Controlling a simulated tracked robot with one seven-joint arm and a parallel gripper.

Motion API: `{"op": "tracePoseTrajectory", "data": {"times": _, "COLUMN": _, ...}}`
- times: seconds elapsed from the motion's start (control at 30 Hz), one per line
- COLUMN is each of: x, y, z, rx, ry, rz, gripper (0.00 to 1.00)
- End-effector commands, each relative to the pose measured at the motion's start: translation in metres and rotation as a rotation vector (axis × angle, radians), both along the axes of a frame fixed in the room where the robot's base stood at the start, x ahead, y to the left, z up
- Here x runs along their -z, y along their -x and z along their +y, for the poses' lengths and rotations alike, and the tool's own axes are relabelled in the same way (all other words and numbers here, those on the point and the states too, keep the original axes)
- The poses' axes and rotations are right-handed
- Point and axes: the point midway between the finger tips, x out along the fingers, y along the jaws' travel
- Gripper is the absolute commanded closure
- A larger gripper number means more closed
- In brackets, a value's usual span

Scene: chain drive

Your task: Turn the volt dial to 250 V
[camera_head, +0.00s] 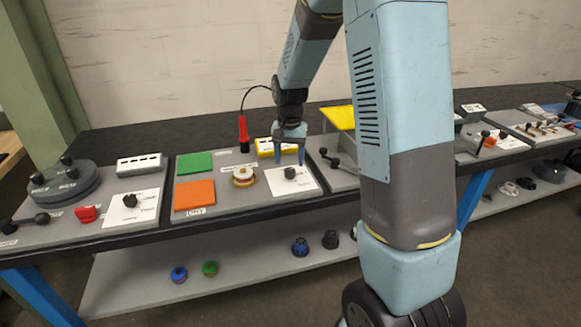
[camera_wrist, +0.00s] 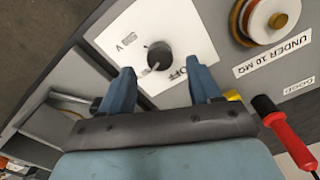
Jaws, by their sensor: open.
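The volt dial is a black round knob on a white plate, seen in the head view (camera_head: 290,173) and the wrist view (camera_wrist: 160,56). In the wrist view the plate (camera_wrist: 190,35) carries "OFF" and "V" lettering. A small pale mark shows on the knob's lower left edge; the 250 mark cannot be read. My gripper (camera_head: 289,162) is open and empty, pointing down just above the dial. In the wrist view its two blue fingers (camera_wrist: 163,82) stand apart on either side of the knob, short of its centre and not visibly touching it.
A brass-coloured round terminal (camera_head: 243,177) and green (camera_head: 194,163) and orange (camera_head: 193,196) pads lie left of the dial. A red probe (camera_head: 243,133) with a black cable stands behind. A black-handled lever (camera_head: 334,163) is on the panel to the right.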

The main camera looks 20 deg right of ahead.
Motion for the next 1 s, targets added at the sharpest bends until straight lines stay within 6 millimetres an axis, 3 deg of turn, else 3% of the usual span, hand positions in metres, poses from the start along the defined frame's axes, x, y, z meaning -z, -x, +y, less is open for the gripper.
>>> {"op": "tracePoseTrajectory", "data": {"times": 0.3, "x": -0.062, "y": -0.001, "z": 0.000, "rx": 0.000, "ry": -0.001, "rz": -0.004, "gripper": 0.37}}
{"op": "tracePoseTrajectory", "data": {"times": 0.5, "x": -0.085, "y": -0.001, "z": 0.000, "rx": 0.000, "ry": 0.000, "rz": -0.002, "gripper": 0.37}}
{"op": "tracePoseTrajectory", "data": {"times": 1.0, "x": -0.094, "y": 0.000, "z": 0.000, "rx": -0.001, "ry": 0.000, "rz": -0.001, "gripper": 0.37}}
